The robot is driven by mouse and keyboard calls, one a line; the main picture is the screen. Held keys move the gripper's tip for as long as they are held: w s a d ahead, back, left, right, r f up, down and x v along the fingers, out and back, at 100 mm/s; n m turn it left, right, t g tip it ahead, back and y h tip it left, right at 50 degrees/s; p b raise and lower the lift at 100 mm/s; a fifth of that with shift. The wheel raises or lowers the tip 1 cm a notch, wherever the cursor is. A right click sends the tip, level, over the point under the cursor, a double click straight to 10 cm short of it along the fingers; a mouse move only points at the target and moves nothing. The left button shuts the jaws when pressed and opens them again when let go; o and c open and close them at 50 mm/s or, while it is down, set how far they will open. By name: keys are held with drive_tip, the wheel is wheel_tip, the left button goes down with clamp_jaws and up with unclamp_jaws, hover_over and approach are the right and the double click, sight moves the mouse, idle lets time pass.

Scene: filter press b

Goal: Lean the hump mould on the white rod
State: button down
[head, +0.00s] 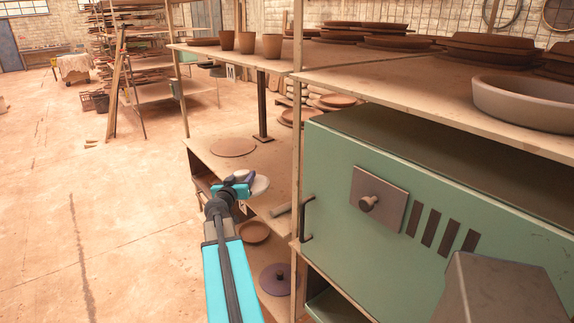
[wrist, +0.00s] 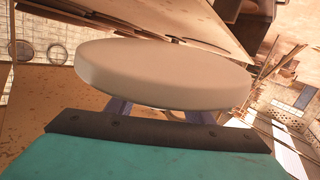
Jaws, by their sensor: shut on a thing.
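The hump mould is a pale, smooth round disc that fills the middle of the wrist view (wrist: 165,75). In the head view its pale edge (head: 261,186) shows just right of my gripper (head: 243,179). My gripper is shut on the mould at the front edge of the middle shelf board (head: 225,166). Whether the mould touches the board is not clear. The gripper hides part of the mould.
A flat brown disc (head: 233,147) lies on the board behind the mould. The green cabinet (head: 440,190) and a shelf post (head: 297,130) stand close on the right. A brown bowl (head: 254,232) and a dark lid (head: 277,279) sit below. Open floor lies left.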

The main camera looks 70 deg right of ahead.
drive_tip(key=s+d+r, duration=0.2)
drive_tip(key=s+d, duration=0.2)
drive_tip(key=s, duration=0.3)
drive_tip(key=s+d+r+g, duration=0.1)
drive_tip(key=s+d+r, duration=0.1)
drive_tip(key=s+d, duration=0.3)
drive_tip(key=s, duration=0.2)
drive_tip(key=shift+s+d+m+g, duration=0.15)
drive_tip(key=shift+s+m+g, duration=0.15)
drive_tip(key=shift+m, duration=0.1)
drive_tip(key=shift+f, duration=0.15)
drive_tip(key=shift+f+b, duration=1.85)
drive_tip(key=shift+f, duration=1.1)
drive_tip(key=shift+f+b, duration=1.1)
drive_tip(key=shift+b, duration=0.35)
drive_tip(key=shift+f+b, duration=0.25)
drive_tip(key=shift+b, duration=0.2)
